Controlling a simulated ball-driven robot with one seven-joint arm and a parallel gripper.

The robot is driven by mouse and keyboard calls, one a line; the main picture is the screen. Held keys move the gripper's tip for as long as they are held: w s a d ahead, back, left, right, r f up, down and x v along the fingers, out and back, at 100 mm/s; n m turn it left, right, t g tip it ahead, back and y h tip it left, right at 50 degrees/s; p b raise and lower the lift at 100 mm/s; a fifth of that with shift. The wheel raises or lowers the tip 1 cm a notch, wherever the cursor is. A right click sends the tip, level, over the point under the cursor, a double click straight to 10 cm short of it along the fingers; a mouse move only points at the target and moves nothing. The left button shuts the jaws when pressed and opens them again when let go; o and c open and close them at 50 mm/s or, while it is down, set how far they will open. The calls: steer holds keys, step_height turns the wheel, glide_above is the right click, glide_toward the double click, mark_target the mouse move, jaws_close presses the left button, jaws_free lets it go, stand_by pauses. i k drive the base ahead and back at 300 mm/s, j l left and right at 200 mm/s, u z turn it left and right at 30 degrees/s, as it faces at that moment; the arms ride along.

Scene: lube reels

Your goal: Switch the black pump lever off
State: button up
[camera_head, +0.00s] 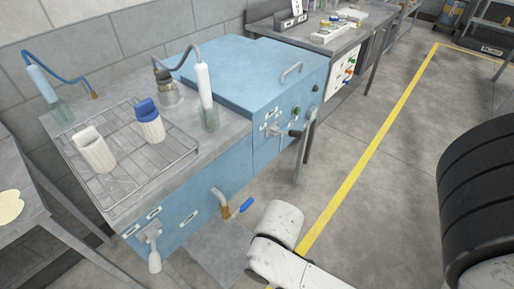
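A small dark lever (295,133), which looks like the black pump lever, sticks out from the front panel of the blue cabinet (262,85). My white arm shows at the bottom centre, below and apart from the panel. My gripper is not in view.
A second lever with a pale handle (154,262) and a blue-handled tap (243,206) stick out from the lower blue front. A wire rack (170,165) holds white containers. Black tyres (480,190) stand at the right. The floor beyond the yellow line (375,155) is mostly clear.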

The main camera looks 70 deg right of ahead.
mark_target(292, 133)
steer(key=l+u, duration=0.3)
steer(key=u, duration=0.2)
steer(key=l+u, duration=0.25)
steer(key=u, duration=0.2)
steer(key=k+l+u, duration=0.15)
steer(key=u, duration=0.35)
steer(key=k+l, duration=0.25)
steer(key=l, duration=0.2)
steer(key=k+l, duration=0.25)
steer(key=l, duration=0.15)
steer(key=k+l, duration=0.25)
steer(key=l, duration=0.2)
steer(key=k+l, duration=0.25)
steer(key=l, duration=0.15)
steer(key=k+l, duration=0.25)
steer(key=l, duration=0.2)
steer(key=k+l, duration=0.25)
steer(key=l, duration=0.15)
steer(key=k+l, duration=0.25)
steer(key=l, duration=0.2)
steer(key=k+l, duration=0.3)
steer(key=l, duration=0.1)
